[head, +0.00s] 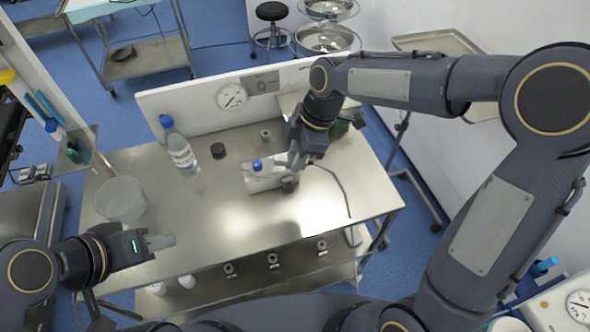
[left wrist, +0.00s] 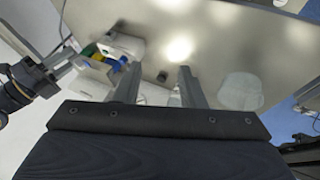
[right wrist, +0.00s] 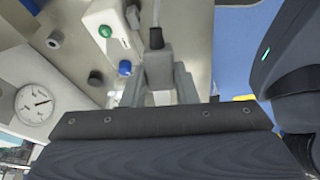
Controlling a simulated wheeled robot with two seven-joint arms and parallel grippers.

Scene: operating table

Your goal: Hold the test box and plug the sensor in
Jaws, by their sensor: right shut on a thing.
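The test box (head: 268,182), a small white box with a blue knob on top, sits on the steel table near its middle. In the right wrist view, the white box (right wrist: 98,18) has a green button. My right gripper (head: 297,160) is at the box's right end and partly covers it. It is shut on the grey sensor plug (right wrist: 157,65), whose dark cable leads away over the table. I cannot tell whether the plug touches the box. My left gripper (head: 160,242) is open and empty at the table's front left, with its fingers apart in the left wrist view (left wrist: 160,88).
A bottle (head: 180,150) with a blue cap, a black puck (head: 218,150) and a clear tub (head: 120,200) stand on the table (head: 225,235). A panel with a gauge (head: 231,96) rises along the back. The table's front middle is clear.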

